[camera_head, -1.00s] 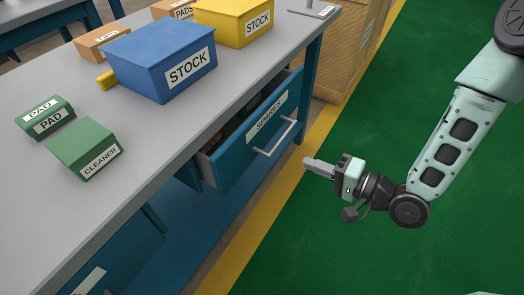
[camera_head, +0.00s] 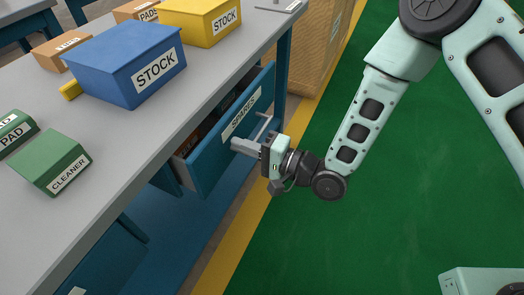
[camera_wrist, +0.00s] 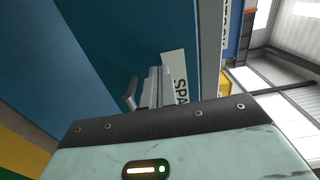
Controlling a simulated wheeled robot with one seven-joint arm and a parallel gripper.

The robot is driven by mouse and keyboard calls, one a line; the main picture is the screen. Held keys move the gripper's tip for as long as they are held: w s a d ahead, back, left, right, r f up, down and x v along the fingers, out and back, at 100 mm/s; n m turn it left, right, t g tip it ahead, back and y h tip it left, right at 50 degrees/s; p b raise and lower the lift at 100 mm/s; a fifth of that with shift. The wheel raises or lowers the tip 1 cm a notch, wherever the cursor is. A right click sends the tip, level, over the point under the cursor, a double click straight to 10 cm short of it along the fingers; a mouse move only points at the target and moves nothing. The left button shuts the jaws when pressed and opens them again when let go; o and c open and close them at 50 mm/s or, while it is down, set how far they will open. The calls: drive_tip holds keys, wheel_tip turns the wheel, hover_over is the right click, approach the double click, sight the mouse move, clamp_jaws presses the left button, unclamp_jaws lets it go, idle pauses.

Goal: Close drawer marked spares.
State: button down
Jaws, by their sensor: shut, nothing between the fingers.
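The blue drawer marked SPARES (camera_head: 211,160) stands pulled out from under the grey bench top, with dark and brownish contents partly showing inside. Its label (camera_head: 241,117) is on the front, and part of it shows in the wrist view (camera_wrist: 176,75). The drawer's bar handle (camera_head: 264,127) is partly hidden behind my gripper. My gripper (camera_head: 233,145) is shut and empty, its fingertips at the drawer front beside the handle. In the wrist view the shut fingers (camera_wrist: 158,88) point at the blue front close to the label; I cannot tell whether they touch it.
The grey bench (camera_head: 150,130) carries a blue STOCK bin (camera_head: 125,65), a yellow STOCK bin (camera_head: 200,20), and a green CLEANER box (camera_head: 50,163). Another blue drawer (camera_head: 95,265) is at the lower left. A wooden crate (camera_head: 318,50) stands beyond. The green floor (camera_head: 370,230) is open.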

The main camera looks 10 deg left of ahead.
sight(226, 139)
drive_tip(key=shift+w+a, duration=0.2)
drive_tip(key=shift+a, duration=0.4)
drive_tip(key=x, duration=0.4)
drive_tip(key=shift+a+b, duration=0.2)
drive_tip(key=shift+b, duration=0.15)
drive_tip(key=shift+w+a+r, duration=0.1)
drive_tip(key=shift+a+r, duration=0.05)
